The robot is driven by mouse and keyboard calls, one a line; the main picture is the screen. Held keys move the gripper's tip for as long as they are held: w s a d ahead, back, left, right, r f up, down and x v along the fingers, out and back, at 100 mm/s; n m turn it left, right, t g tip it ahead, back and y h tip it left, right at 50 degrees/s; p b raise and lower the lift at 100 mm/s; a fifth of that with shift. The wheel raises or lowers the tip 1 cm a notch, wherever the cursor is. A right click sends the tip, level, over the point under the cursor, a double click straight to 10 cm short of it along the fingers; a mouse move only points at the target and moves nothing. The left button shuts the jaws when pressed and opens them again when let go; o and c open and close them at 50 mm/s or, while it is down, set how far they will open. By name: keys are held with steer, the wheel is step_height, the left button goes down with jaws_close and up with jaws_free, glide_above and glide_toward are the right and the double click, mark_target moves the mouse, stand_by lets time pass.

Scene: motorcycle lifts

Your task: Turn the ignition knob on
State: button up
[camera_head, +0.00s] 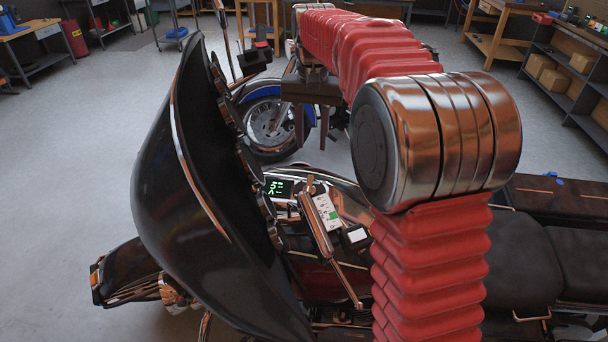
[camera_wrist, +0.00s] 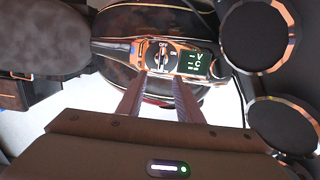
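The ignition knob (camera_wrist: 161,60) is small and dark with a light pointer. It sits on a copper-rimmed panel (camera_wrist: 185,57) marked OFF and ON, left of a green-lit display (camera_wrist: 200,62), in the wrist view. The pointer seems close to the OFF mark; its exact angle is too small to tell. My gripper (camera_wrist: 158,76) is open and empty, its two fingers apart, the tips just short of the knob in the picture. In the head view my gripper (camera_head: 312,145) points down above the motorcycle's console, where the green display (camera_head: 278,188) shows.
The black fairing (camera_head: 195,190) with round gauges stands left of the console. A handlebar lever (camera_head: 318,230) crosses in front. The black seat (camera_head: 510,260) is at right. A motorcycle with a blue-fendered wheel (camera_head: 265,120) stands behind. Workbenches and shelves line the far floor.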

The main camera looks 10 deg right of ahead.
mark_target(309, 182)
steer(key=shift+a, duration=0.25)
step_height(309, 182, down, 14)
steer(key=shift+r, duration=0.1)
stand_by(0.7)
jaws_close()
stand_by(0.4)
